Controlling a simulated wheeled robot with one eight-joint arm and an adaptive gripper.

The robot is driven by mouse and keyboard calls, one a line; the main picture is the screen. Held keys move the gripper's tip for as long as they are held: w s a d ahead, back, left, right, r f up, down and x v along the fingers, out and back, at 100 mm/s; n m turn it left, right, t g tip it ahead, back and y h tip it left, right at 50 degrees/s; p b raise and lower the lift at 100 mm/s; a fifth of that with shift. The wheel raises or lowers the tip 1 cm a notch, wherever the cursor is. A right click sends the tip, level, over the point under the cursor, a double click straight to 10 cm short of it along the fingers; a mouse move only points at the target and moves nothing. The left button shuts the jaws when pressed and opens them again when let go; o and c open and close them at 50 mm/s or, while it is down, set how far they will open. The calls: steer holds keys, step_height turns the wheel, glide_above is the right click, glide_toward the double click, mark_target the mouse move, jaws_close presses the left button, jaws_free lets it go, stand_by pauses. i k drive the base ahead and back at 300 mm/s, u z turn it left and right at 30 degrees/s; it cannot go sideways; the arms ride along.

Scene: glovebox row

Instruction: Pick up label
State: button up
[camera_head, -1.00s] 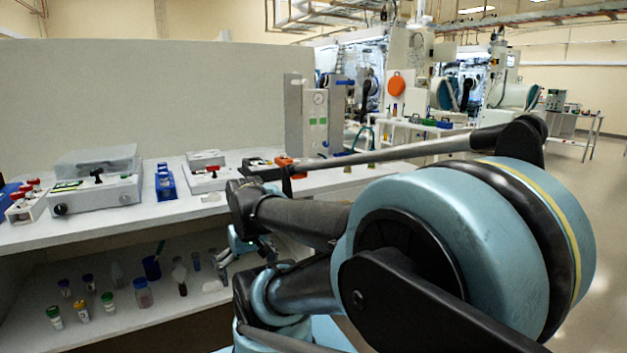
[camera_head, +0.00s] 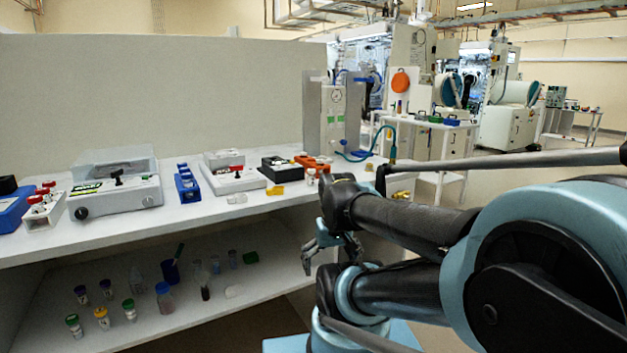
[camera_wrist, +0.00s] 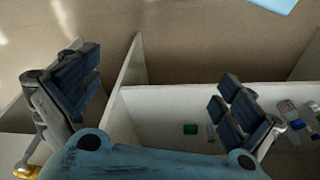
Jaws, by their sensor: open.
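I cannot make out for certain which thing is the label. A small yellow piece (camera_head: 275,190) lies at the bench's front edge, and a yellow thing also shows at the lower left of the wrist view (camera_wrist: 27,172); I cannot tell if they are the same. My gripper (camera_head: 328,254) is open and empty in front of the shelf's right end. In the wrist view its fingers (camera_wrist: 160,95) are wide apart, with nothing between them.
The white bench (camera_head: 225,215) carries instruments, a blue rack (camera_head: 186,184) and a black box (camera_head: 281,168). The lower shelf (camera_head: 270,285) holds several vials and bottles, including a blue cup (camera_head: 170,270). Open floor lies at the right.

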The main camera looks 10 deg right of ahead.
mark_target(276, 191)
steer(key=u, duration=0.6)
steer(key=k, duration=1.25)
steer(key=z, duration=0.55)
steer(key=i, duration=1)
steer(key=u, duration=0.05)
